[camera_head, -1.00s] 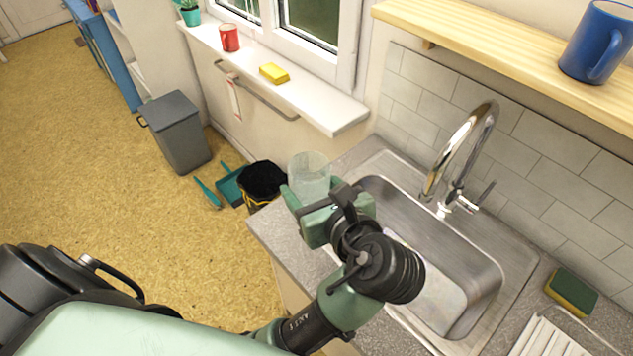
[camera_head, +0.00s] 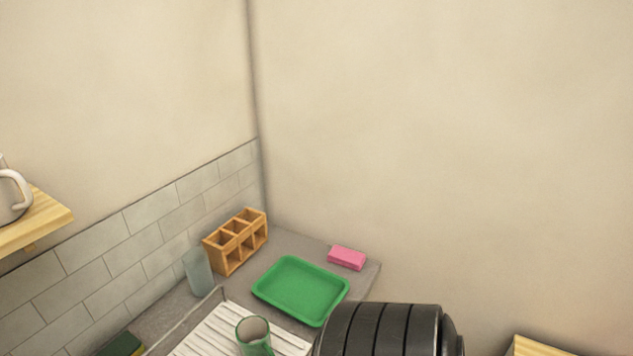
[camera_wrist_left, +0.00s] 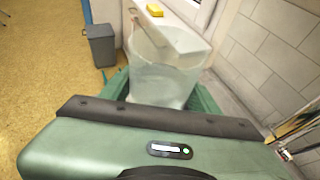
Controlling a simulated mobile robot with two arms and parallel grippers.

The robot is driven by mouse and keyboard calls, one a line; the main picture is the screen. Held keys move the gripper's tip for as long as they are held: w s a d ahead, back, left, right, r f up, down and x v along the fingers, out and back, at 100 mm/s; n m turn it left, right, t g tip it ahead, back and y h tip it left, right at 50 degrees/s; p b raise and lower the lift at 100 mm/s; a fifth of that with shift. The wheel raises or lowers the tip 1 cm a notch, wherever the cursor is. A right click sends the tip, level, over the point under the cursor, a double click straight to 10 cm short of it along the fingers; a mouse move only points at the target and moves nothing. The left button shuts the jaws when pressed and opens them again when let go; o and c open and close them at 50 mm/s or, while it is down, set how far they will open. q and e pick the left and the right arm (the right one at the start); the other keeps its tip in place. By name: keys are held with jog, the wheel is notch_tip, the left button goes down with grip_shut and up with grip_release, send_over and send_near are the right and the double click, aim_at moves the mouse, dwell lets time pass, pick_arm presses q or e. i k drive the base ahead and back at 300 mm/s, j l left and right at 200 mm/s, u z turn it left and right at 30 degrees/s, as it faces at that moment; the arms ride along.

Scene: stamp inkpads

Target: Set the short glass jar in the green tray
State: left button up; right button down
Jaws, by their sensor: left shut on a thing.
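The short glass jar (camera_wrist_left: 163,70), clear and open-topped, shows in the left wrist view. My left gripper (camera_wrist_left: 160,95) is shut on it, with green fingers at its sides. Neither the held jar nor the left gripper shows in the head view now. The green tray (camera_head: 300,290) lies flat and empty on the counter at the back corner in the head view. My right gripper is not in view.
A wooden compartment box (camera_head: 236,243) and a tall clear glass (camera_head: 198,272) stand left of the tray. A pink sponge (camera_head: 347,258) lies behind it. A green cup (camera_head: 254,338) stands at the white drying rack (camera_head: 215,335).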

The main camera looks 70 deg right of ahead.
aim_at(310, 298)
jog(key=j+z, duration=0.1)
jog(key=z, duration=0.25)
jog(key=j+z, duration=0.1)
jog(key=z, duration=0.2)
jog(key=k+z, duration=0.1)
jog(key=z, duration=0.25)
jog(key=i+z, duration=0.1)
jog(key=z, duration=2.1)
